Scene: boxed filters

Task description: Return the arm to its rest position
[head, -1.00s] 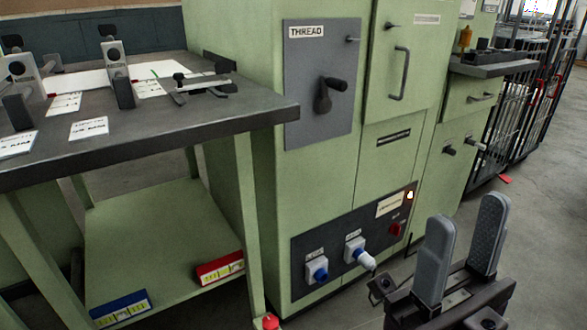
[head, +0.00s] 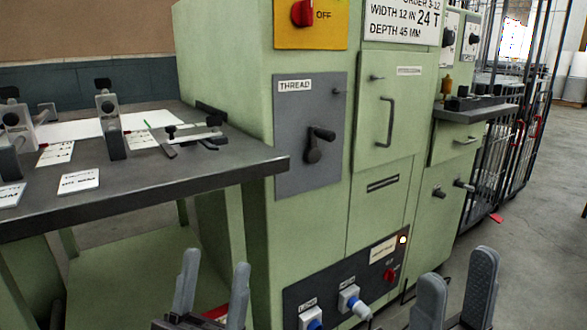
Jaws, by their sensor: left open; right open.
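My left gripper (head: 211,292) shows at the bottom left of centre in the head view, its two grey fingers apart and nothing between them. It is in front of the table's lower shelf and the machine's lower left corner. My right gripper (head: 455,292) shows at the bottom right, its two grey fingers apart and empty, in front of the grey floor to the right of the machine's lower panel. Both grippers point up in the picture. The arms behind them are mostly below the frame.
The green machine (head: 375,232) stands in the middle, with a THREAD panel (head: 302,178) and a lower dark panel with blue plugs. A dark-topped table (head: 215,170) with clamps and labels is at the left. Black wire cages (head: 500,140) stand at the right.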

